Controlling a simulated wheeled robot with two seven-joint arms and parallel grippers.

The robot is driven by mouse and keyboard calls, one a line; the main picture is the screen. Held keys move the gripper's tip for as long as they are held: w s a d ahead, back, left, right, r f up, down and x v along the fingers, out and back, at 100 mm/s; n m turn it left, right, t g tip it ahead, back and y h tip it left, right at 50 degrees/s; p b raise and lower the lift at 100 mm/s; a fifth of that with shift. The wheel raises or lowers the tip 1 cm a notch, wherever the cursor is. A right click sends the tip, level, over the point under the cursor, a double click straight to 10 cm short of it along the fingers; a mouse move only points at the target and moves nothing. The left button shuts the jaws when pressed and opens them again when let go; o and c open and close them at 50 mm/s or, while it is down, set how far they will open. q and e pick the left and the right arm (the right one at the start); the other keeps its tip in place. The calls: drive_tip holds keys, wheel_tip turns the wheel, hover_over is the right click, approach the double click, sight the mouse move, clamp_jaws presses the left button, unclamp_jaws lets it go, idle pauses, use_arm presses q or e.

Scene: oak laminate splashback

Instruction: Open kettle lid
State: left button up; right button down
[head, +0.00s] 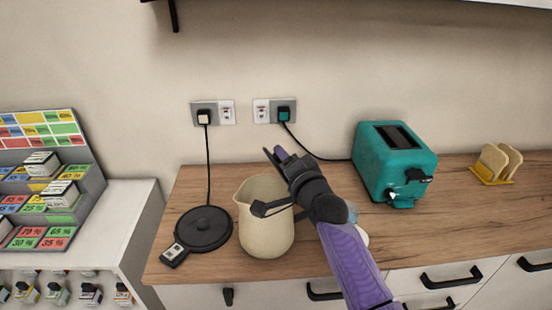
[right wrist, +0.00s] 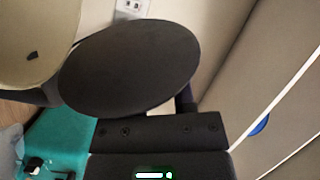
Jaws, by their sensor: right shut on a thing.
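The cream kettle (head: 264,232) stands upright on the wooden counter, and its mouth looks open at the top. My right gripper (head: 288,178) is at the kettle's upper right side, its arm coming from the lower right. A dark oval disc (right wrist: 130,66), which looks like the kettle lid, fills the middle of the right wrist view in front of the gripper. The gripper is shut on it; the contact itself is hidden. Part of the cream kettle (right wrist: 35,35) shows at the left of that view. My left gripper is not in view.
A black round kettle base (head: 204,229) with a cord lies left of the kettle. A teal toaster (head: 393,165) stands to the right, and a toast rack (head: 494,164) farther right. Wall sockets (head: 226,112) are behind. The counter's left edge is near the base.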

drive_tip(key=shift+w+d+m, duration=0.25)
drive_tip(key=shift+d+m, duration=0.4)
drive_tip(key=shift+m, duration=0.35)
drive_tip(key=shift+w+d+m, duration=0.2)
drive_tip(key=shift+d+m, duration=0.45)
drive_tip(key=shift+m, duration=0.35)
drive_tip(key=shift+c, duration=2.2)
unclamp_jaws()
drive_tip(key=p+v, duration=0.2)
drive_tip(key=v, duration=0.8)
drive_tip(key=shift+p, duration=0.4)
